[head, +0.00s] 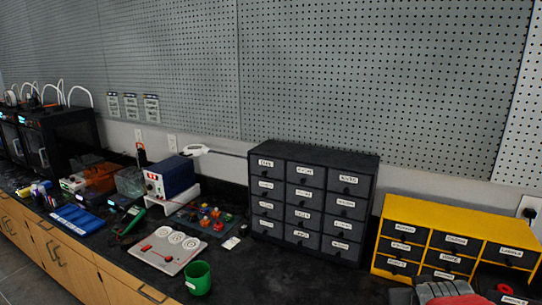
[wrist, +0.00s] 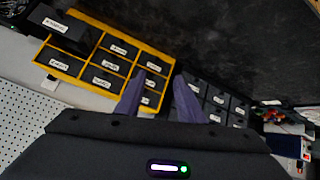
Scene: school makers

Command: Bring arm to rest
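My gripper (wrist: 160,77) shows in the wrist view as two purple fingers with a gap between them. It is open, and nothing shows between the fingers. Behind the fingertips in that view are the yellow drawer cabinet (wrist: 168,66) and part of the black drawer cabinet (wrist: 218,98). The fingers look apart from both, though the distance is hard to judge. The gripper fingers do not show in the head view. A grey shape with red at the bottom right of the head view may be part of my arm; I cannot tell.
The black cabinet (head: 312,200) and yellow cabinet (head: 410,211) stand against the pegboard (head: 380,80). In the wrist view, one dark drawer (wrist: 62,30) appears pulled out. A green cup (head: 198,278) and a white board (head: 166,249) lie left. The black worktop (head: 290,278) is clear before the black cabinet.

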